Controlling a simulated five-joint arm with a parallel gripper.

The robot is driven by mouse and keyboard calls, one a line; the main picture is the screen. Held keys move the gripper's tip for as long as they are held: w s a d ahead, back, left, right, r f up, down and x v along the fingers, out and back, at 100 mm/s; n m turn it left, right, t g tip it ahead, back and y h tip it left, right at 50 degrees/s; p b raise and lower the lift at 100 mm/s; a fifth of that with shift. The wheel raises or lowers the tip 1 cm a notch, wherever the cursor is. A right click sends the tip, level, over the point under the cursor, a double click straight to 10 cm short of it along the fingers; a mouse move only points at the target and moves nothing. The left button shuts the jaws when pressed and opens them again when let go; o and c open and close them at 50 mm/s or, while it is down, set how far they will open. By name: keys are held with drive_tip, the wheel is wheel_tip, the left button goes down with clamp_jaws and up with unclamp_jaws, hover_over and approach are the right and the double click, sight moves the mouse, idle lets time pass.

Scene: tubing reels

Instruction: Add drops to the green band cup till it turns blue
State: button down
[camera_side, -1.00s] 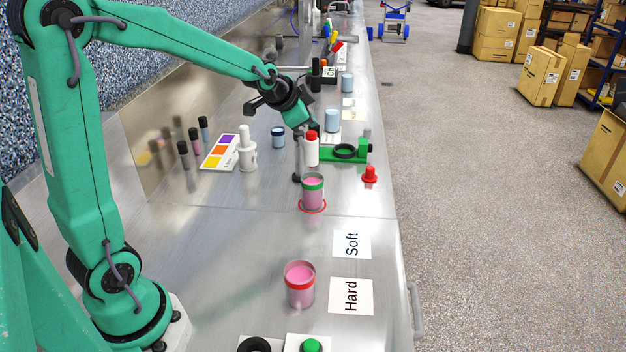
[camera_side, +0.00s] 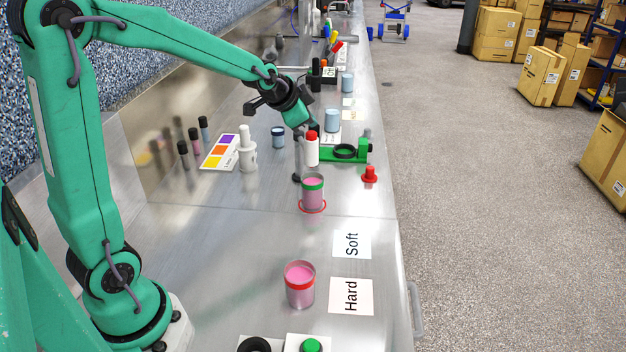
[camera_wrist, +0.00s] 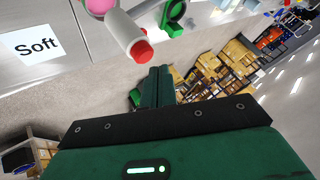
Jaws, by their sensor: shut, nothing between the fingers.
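The green band cup (camera_side: 313,199) stands upright in a red ring on the bench, and its liquid is pink. Directly behind and above it in the side view is a white bottle with a red top (camera_side: 312,152), beside a thin upright post (camera_side: 297,160). My gripper (camera_side: 314,127) is shut and empty at the red top; I cannot tell whether it touches it. In the wrist view the shut fingers (camera_wrist: 160,74) point towards the bottle (camera_wrist: 125,35), whose red top is just left of them. Part of a pink surface (camera_wrist: 100,6) shows at the top edge.
A red band cup (camera_side: 300,291) with pink liquid stands by the "Hard" card (camera_side: 351,297). The "Soft" card (camera_side: 352,244) lies behind it. A green stand (camera_side: 350,155), red stopper (camera_side: 370,175), white bottle (camera_side: 246,152) and colour card (camera_side: 219,152) surround the work. Bare bench lies left of the cups.

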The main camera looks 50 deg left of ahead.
sight(308, 135)
drive_tip(key=shift+f, duration=0.15)
drive_tip(key=shift+a+f, duration=0.1)
drive_tip(key=shift+f, duration=0.2)
drive_tip(key=shift+f, duration=0.55)
idle(1.1)
drive_tip(key=shift+r, duration=0.95)
drive_tip(key=shift+r, duration=0.15)
drive_tip(key=shift+r, duration=2.4)
idle(2.3)
